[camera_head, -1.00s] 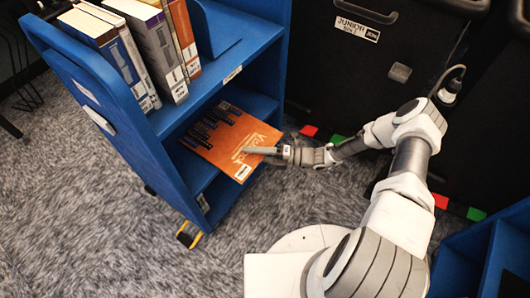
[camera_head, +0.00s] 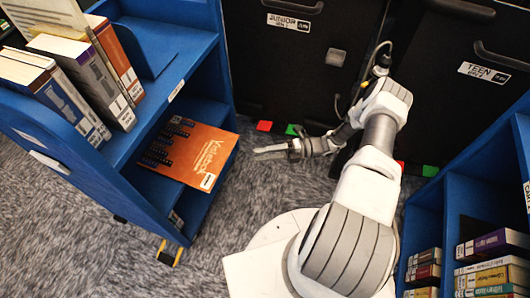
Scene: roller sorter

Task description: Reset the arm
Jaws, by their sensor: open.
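My gripper (camera_head: 268,150) is at the end of my white and grey arm, low in front of the black cabinets. It is open and empty. It points left, towards the blue cart. An orange book (camera_head: 190,152) lies flat on the lower shelf of the blue cart (camera_head: 150,140), its front edge sticking out over the shelf. A gap of carpet shows between the gripper's tip and the book.
Several upright books (camera_head: 82,62) stand on the cart's upper shelf. Black cabinets (camera_head: 290,70) fill the back. A blue bookcase (camera_head: 425,215) with several books is at right. Red and green markers (camera_head: 264,126) lie along the cabinet base. Carpet (camera_head: 90,235) is open at the lower left.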

